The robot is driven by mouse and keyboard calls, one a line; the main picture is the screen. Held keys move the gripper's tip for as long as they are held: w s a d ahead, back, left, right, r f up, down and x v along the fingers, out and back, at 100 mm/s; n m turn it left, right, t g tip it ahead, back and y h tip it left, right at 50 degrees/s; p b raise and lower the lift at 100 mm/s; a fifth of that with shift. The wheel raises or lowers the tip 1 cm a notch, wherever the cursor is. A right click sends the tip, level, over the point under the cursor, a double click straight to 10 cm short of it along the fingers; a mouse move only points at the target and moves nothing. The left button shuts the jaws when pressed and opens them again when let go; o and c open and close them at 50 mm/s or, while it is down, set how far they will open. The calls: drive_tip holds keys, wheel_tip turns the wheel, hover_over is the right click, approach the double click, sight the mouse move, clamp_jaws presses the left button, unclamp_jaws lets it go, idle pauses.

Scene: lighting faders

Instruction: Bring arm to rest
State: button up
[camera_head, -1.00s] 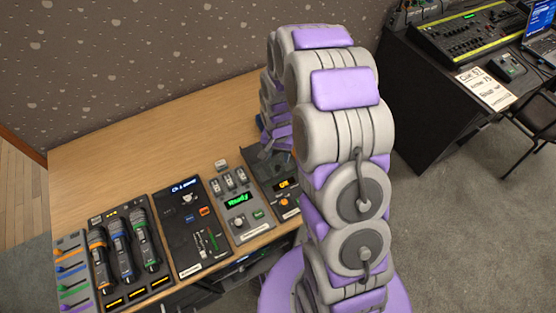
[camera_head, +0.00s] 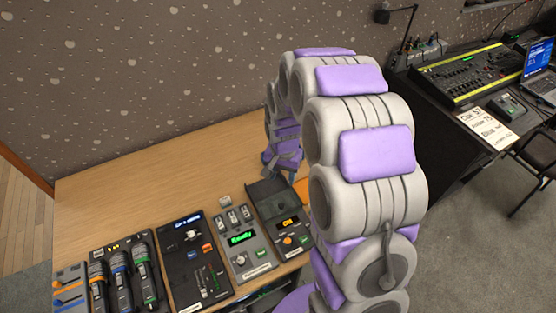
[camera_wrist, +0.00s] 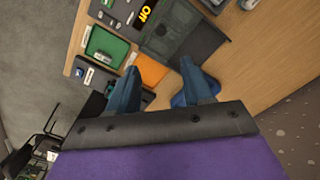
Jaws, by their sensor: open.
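My arm, grey and purple, arches over the desk in the head view and bends down at its far end. My gripper (camera_head: 282,168) hangs there over the desk, behind the control panel with the amber display (camera_head: 287,222), and is partly hidden by my own arm. In the wrist view, my gripper (camera_wrist: 162,84) shows two blue-grey fingers spread apart with nothing held between them. Below the gap lie an orange flat item (camera_wrist: 151,70) and the panel's dark raised cover (camera_wrist: 183,35). A blue patch shows by the right finger; I cannot tell what it is.
The wooden desk (camera_head: 130,190) is bare behind the row of panels. Microphones (camera_head: 120,280) and faders (camera_head: 69,290) stand front left. A black side desk (camera_head: 420,95) at right holds a lighting console (camera_head: 470,75) and laptop (camera_head: 540,75). A green-lined tray (camera_wrist: 107,46) shows in the wrist view.

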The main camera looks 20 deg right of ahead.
drive_tip(key=shift+r, duration=0.1)
drive_tip(key=s+r+n, duration=0.2)
drive_tip(key=s+r, duration=0.3)
drive_tip(key=s, duration=0.5)
drive_tip(key=s+a+r+n+g, duration=0.1)
drive_tip(key=s+r+n, duration=0.1)
drive_tip(key=s+r, duration=0.4)
drive_tip(key=s+a+r+n, duration=0.1)
drive_tip(key=s+r, duration=0.4)
drive_tip(key=s, duration=1)
drive_tip(key=shift+r+n+g, duration=0.15)
drive_tip(key=shift+n+g, duration=0.25)
drive_tip(key=shift+n, duration=0.5)
